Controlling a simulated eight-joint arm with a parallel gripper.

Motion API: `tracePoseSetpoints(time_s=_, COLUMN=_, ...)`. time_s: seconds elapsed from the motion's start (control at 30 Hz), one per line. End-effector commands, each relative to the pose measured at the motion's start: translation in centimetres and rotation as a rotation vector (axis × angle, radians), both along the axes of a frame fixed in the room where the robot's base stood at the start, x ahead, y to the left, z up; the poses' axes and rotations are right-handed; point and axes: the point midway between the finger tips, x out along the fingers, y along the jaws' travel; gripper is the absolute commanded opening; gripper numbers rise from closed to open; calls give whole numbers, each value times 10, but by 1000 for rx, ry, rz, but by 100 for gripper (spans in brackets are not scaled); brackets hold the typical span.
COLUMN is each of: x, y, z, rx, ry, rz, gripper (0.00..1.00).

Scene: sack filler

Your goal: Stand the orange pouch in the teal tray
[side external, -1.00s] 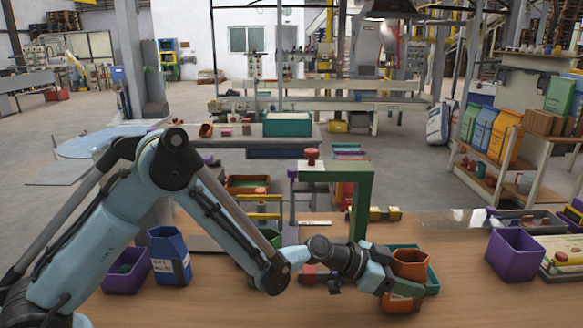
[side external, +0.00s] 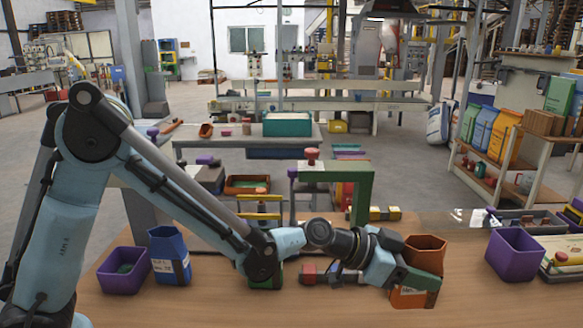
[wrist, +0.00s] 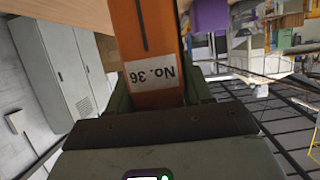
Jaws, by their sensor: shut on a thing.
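My gripper (side external: 418,282) is shut on the orange pouch (side external: 425,259), with a dark green finger across its side. The pouch is upright or nearly so, its open top facing up and a white label low on its front. I cannot tell whether its base touches anything. In the wrist view the pouch (wrist: 147,40) sits between the green fingers, with its label "No. 36" upside down.
A purple bin (side external: 514,255) stands to the right of the pouch. A green stand with a red knob (side external: 335,175) is behind my wrist. A blue pouch (side external: 170,256) and another purple bin (side external: 123,271) are at the left. The wooden table between pouch and right bin is clear.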

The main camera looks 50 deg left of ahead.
Motion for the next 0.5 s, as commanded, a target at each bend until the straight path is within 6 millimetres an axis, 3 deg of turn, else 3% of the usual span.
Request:
tracePoseSetpoints(time_s=0.1, x=-20, y=-15, z=14, rx=1, ry=-1, rz=-5, gripper=16)
tracePoseSetpoints(time_s=0.3, x=-40, y=-30, z=30, rx=-1, ry=-1, rz=-2, gripper=16)
tracePoseSetpoints(time_s=0.5, x=-39, y=-35, z=37, rx=1, ry=2, rz=2, gripper=16)
